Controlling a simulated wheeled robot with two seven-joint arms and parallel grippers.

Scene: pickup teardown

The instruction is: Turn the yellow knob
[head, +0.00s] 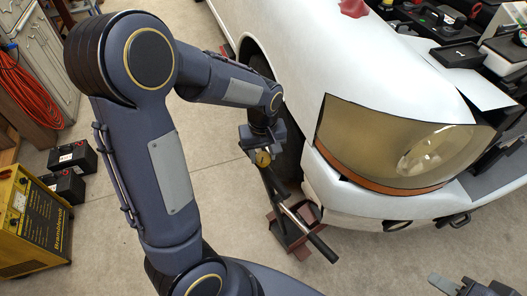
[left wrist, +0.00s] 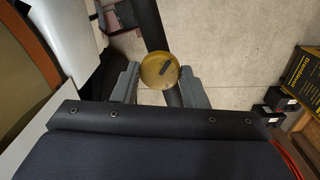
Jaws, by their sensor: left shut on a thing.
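The yellow knob (head: 263,158) is a small round brass-coloured disc on a dark jack-like tool with a long bar, beside the vehicle's front wheel. In the left wrist view the knob (left wrist: 159,70) shows a dark slot-like mark on its face. My left gripper (left wrist: 160,80) has a finger on each side of the knob and is shut on it. In the head view the left gripper (head: 261,146) reaches down to the knob, its fingers partly hidden. My right gripper (head: 470,287) is at the bottom right edge, partly cut off, with its fingers apart and nothing seen between them.
The white vehicle (head: 370,65) with its large headlight fills the right side. A reddish jack base (head: 293,233) stands on the floor below the bar. A yellow charger (head: 32,225) and black batteries (head: 70,170) stand at left. The floor between is clear.

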